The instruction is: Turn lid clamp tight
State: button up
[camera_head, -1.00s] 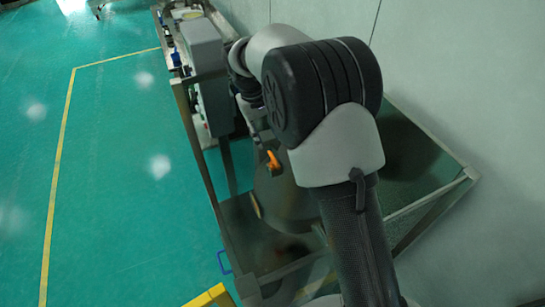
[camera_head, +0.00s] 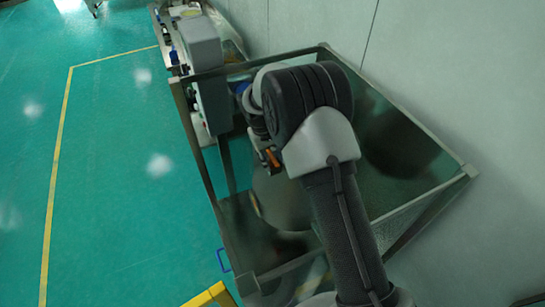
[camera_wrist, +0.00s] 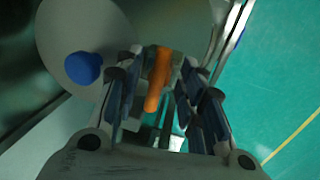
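The lid clamp's orange handle (camera_wrist: 158,78) lies between the two fingers of my gripper (camera_wrist: 160,75) in the wrist view. The fingers stand apart on either side of it, and I see a gap on both sides. In the head view the orange handle (camera_head: 272,157) shows only in part, just below the end of my arm. A grey round lid-like part (camera_wrist: 60,25) with a blue knob (camera_wrist: 83,68) is left of the fingers in the wrist view. The rest of the clamp is hidden.
A metal frame (camera_head: 421,219) surrounds the round sieve body (camera_head: 284,205). The wall (camera_head: 450,80) is on the right. Green floor (camera_head: 120,190) is open on the left.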

jog(key=shift+c, duration=0.3)
grip_shut()
jog(key=n, duration=0.1)
jog(key=n+b, duration=0.1)
jog(key=n, duration=0.3)
jog(key=shift+d+t+y, duration=0.25)
jog(key=shift+t+y, duration=0.05)
jog(key=shift+t, duration=0.1)
jog(key=n, duration=0.3)
jog(key=n+y, duration=0.1)
jog(key=n, duration=0.2)
jog(key=shift+w+d+n+t, duration=0.2)
jog(key=shift+n+t, duration=0.1)
jog(key=shift+n, duration=0.1)
jog(key=shift+o, duration=0.3)
grip_release()
